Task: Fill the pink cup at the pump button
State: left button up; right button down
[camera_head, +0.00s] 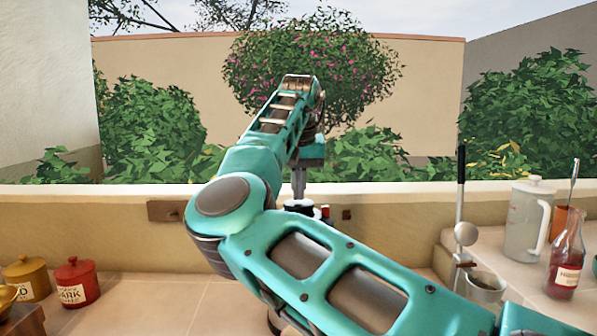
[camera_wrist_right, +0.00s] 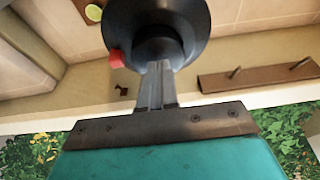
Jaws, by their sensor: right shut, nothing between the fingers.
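My right gripper (camera_head: 298,190) points down near the middle of the head view, its two fingers together and empty. In the right wrist view its fingertips (camera_wrist_right: 158,68) meet or overlap the near side of a black round head with a wider dark disc (camera_wrist_right: 190,14), which looks like the pump. I cannot tell whether they touch. In the head view the pump's dark top (camera_head: 299,204) shows just under the fingers, and the rest is hidden behind my arm. A small red part (camera_wrist_right: 116,59) sticks out beside it. I cannot make out the pink cup. My left gripper is not in view.
A red canister (camera_head: 77,283) and a yellow canister (camera_head: 27,277) stand at left. At right are a grey metal cup (camera_head: 486,288), a white pitcher (camera_head: 528,218), a red bottle (camera_head: 566,262) and an orange cup (camera_head: 560,220). Tiles at left centre are clear.

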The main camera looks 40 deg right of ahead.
jog(key=shift+f, duration=0.25)
jog(key=shift+f, duration=1.05)
jog(key=shift+s+a+f, duration=0.1)
jog(key=shift+f, duration=0.05)
dwell(0.8)
dwell(1.0)
jog(key=shift+r, duration=0.55)
jog(key=w+d+v, duration=0.1)
jog(key=v, duration=1.2)
jog(key=shift+r, duration=0.5)
jog(key=shift+s+a+f, duration=0.1)
jog(key=shift+a, duration=0.05)
dwell(0.3)
